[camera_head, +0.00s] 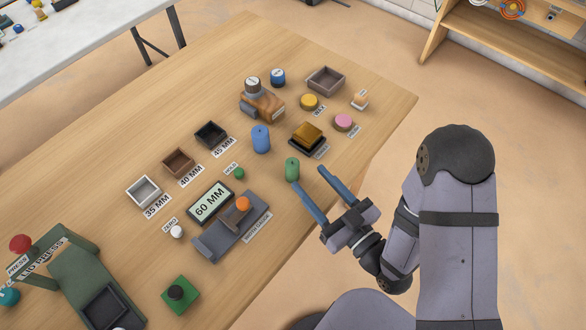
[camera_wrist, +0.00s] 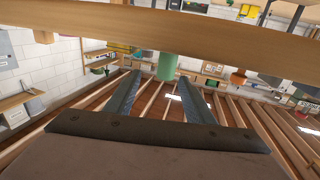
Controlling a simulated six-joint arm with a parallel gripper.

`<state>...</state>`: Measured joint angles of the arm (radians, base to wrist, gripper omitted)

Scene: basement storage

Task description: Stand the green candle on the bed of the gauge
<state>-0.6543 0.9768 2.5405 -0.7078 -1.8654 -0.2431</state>
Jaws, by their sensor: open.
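The green candle (camera_head: 292,169) stands upright on the wooden table near its front edge. It also shows in the wrist view (camera_wrist: 167,66), upside down, beyond and between my fingertips. My gripper (camera_head: 310,178) is open and empty, its two blue-grey fingers pointing at the candle from the table's front edge. The candle appears just past the fingertips; I cannot tell whether they touch. A display reading "60 MM" (camera_head: 210,202) stands behind the bed.
A blue candle (camera_head: 261,139) stands behind the green one. Trays labelled 35 (camera_head: 144,191), 40 (camera_head: 178,163) and 45 MM (camera_head: 210,134) line the back. A green button box (camera_head: 180,295) and a lid press (camera_head: 75,280) are at left. A small green button (camera_head: 239,173) lies between candle and display.

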